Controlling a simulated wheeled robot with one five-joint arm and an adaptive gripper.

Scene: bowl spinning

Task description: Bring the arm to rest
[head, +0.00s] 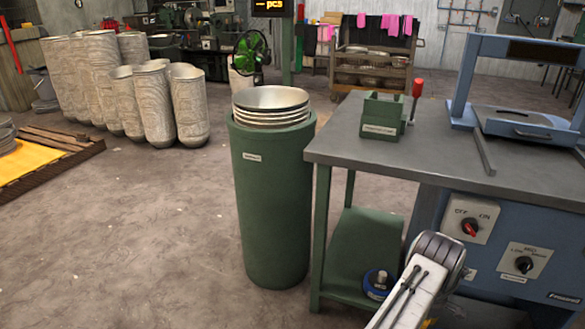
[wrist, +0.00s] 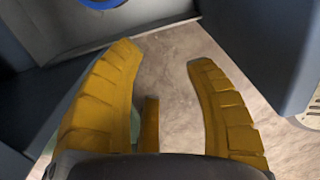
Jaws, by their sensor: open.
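My gripper (wrist: 163,52) shows in the wrist view with its two ribbed yellow fingers spread apart. Nothing is between the fingertips, and the floor shows behind them. Grey-blue surfaces stand close on both sides of the fingers. In the head view my arm (head: 415,290) reaches up from the bottom right, in front of the workbench's lower part. The gripper itself cannot be made out in the head view.
A grey-topped workbench (head: 360,150) with a blue machine (head: 510,90) and a control panel (head: 500,245) stands at the right. A green drum (head: 272,200) holds stacked metal bowls (head: 270,98). The floor (head: 140,240) left of the drum is clear.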

